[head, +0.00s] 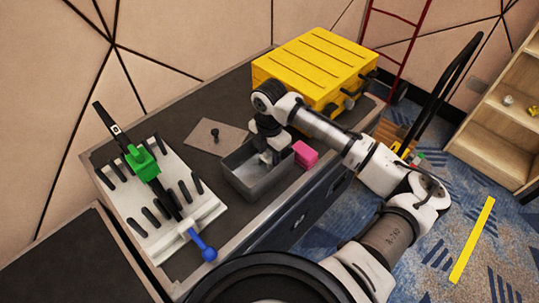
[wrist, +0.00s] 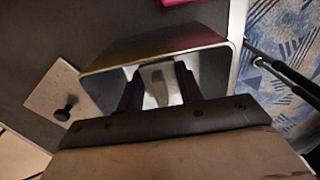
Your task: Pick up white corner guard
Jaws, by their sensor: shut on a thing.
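A grey open bin (head: 262,186) stands on the dark workbench, and its wall also shows in the wrist view (wrist: 150,45). My gripper (head: 266,156) points down into the bin. In the wrist view my gripper (wrist: 158,90) has its two dark fingers on either side of a small pale piece (wrist: 157,78), which looks like the white corner guard. The fingers are shut on it, inside the bin's rim. The piece's lower part is hidden by the gripper, and its full shape cannot be told. In the head view the wrist and bin walls mostly hide it.
A pink block (head: 305,154) sits right beside the bin. A yellow case (head: 315,66) stands behind. A flat plate with a black knob (head: 214,134) lies left of the bin. A white rack (head: 150,217) with black pegs, a green clamp (head: 142,162) and a blue handle (head: 202,245) is farther left.

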